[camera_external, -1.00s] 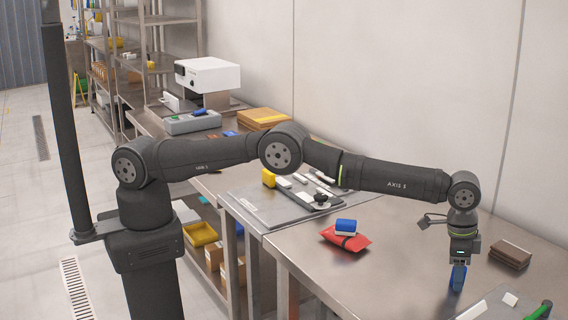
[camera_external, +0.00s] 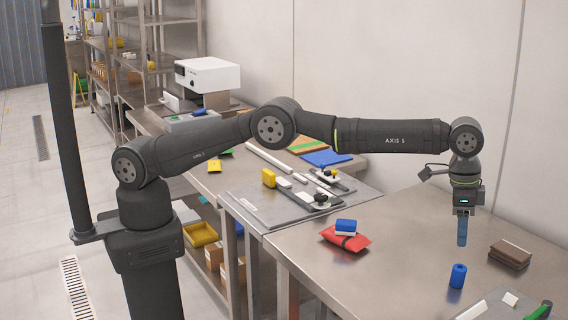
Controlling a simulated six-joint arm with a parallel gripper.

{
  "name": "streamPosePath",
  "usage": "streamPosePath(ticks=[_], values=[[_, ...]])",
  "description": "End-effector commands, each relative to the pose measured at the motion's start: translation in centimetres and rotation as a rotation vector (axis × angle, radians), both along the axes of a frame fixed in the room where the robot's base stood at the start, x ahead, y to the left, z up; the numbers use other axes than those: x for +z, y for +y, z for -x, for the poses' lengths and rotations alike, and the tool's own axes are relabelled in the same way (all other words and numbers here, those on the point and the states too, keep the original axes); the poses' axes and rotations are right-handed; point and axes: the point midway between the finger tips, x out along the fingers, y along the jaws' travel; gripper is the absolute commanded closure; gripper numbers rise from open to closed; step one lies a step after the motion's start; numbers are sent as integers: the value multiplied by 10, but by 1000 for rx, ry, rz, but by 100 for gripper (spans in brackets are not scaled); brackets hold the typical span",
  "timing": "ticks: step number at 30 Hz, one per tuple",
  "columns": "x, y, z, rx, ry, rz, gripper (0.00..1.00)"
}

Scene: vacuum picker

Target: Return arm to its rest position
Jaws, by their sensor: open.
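My arm reaches across from the left, its upper link raised and its forearm nearly level. My gripper (camera_external: 462,230) hangs down over the right part of the steel table (camera_external: 400,250), clear of the surface. Its bluish, narrow tip points straight down with nothing visible hanging from it. The gap at the tip is too small to make out. A blue cylinder (camera_external: 457,276) stands upright on the table just below the gripper, apart from it.
A brown stack (camera_external: 510,255) sits to the right. A metal plate (camera_external: 262,212) bears several small parts. A green-handled item (camera_external: 537,312) lies at the lower right.

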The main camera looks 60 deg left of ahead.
Motion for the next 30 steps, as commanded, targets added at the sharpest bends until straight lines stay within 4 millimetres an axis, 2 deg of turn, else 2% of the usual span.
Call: streamPosePath(ticks=[11,16,20,30], values=[[4,0,0,0,0,0,49],[-5,0,0,0,1,-2,49],[-24,-2,-1,0,2,-2,49],[-92,-8,-6,0,2,-2,49]])
